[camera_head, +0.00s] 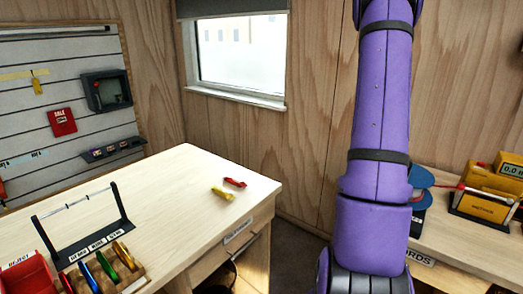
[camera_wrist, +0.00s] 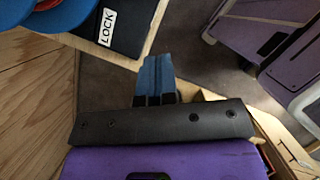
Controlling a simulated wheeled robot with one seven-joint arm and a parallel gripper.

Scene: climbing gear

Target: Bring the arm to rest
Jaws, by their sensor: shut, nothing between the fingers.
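My purple arm (camera_head: 372,140) stands upright on the right side of the head view, between the window wall and the right-hand bench. My gripper is out of sight in the head view. In the wrist view my gripper (camera_wrist: 154,68) shows as two blue fingers pressed together, with nothing between them. The fingers hang over dark floor, with a dark box labelled LOCK (camera_wrist: 108,30) to their left. My own purple body parts show at the upper right of the wrist view.
A wooden bench (camera_head: 180,185) at left holds yellow and red pieces (camera_head: 222,193), a black rack (camera_head: 90,230), coloured carabiners and a red bin (camera_head: 28,274). The right-hand bench (camera_head: 470,240) carries a yellow device (camera_head: 487,195) and blue discs. Dark floor lies between the benches.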

